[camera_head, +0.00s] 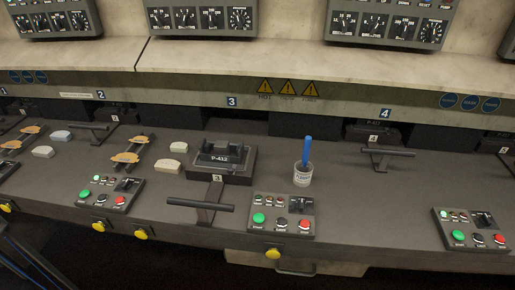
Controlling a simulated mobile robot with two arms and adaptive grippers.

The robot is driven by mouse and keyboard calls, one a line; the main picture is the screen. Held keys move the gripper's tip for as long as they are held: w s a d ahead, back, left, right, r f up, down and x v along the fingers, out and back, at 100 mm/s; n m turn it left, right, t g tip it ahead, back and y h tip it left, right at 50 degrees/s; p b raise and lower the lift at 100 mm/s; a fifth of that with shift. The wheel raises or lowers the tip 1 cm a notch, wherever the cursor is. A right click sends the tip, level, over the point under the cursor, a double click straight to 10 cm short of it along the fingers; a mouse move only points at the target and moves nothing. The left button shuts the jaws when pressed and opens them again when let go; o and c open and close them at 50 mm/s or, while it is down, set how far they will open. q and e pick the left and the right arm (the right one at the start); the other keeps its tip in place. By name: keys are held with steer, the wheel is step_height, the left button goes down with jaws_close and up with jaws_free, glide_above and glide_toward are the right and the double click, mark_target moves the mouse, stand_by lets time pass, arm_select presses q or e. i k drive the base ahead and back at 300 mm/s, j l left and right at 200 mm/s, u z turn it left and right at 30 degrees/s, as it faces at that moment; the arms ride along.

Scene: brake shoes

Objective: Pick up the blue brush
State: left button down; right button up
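The cup stands on the dark workbench, right of the black fixture marked P-412. Neither of my grippers can be made out in the head view.
A black fixture (222,160) and a T-shaped handle (201,204) are left of the cup. A button panel (282,216) lies in front of it, and another handle (387,151) is to its right. The dark bench (365,205) has free room right of the cup.

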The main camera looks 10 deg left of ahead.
mark_target(304, 167)
steer(key=l+u, duration=0.75)
steer(key=l, duration=0.2)
steer(key=l+u, duration=0.4)
steer(key=k+l, duration=0.05)
